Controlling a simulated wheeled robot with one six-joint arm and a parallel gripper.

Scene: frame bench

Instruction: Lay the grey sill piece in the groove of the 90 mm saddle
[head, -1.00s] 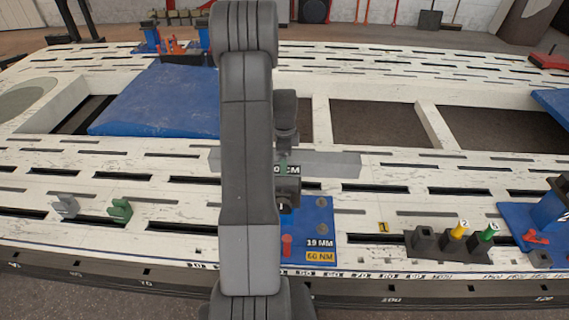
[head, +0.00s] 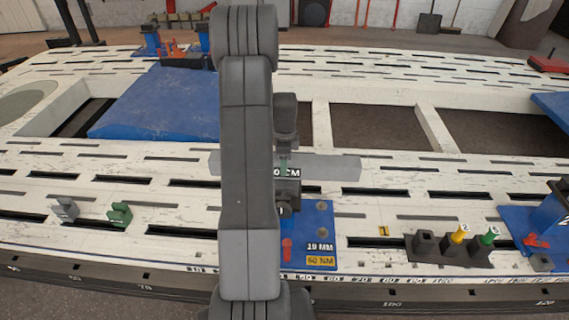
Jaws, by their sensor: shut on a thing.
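The grey sill piece (head: 335,167) is a long bar lying crosswise in the head view, with a dark label ending in "CM" near its middle. My gripper (head: 286,170) is shut on it near the middle, partly hidden by my own arm. The bar appears level over the white slotted bench; I cannot tell its exact height. Part of the bar is hidden behind my arm. I cannot read a 90 mm mark on any saddle. A blue block (head: 553,207) marked "2" stands at the right edge, and blue blocks (head: 152,40) stand at the far left.
A blue plate (head: 318,222) labelled "19 MM" and "60 NM" lies in front of the bar. A dark holder (head: 450,250) with yellow and green pegs stands right of it. Grey (head: 65,210) and green (head: 120,214) hooks stand left. Large openings (head: 378,128) lie behind.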

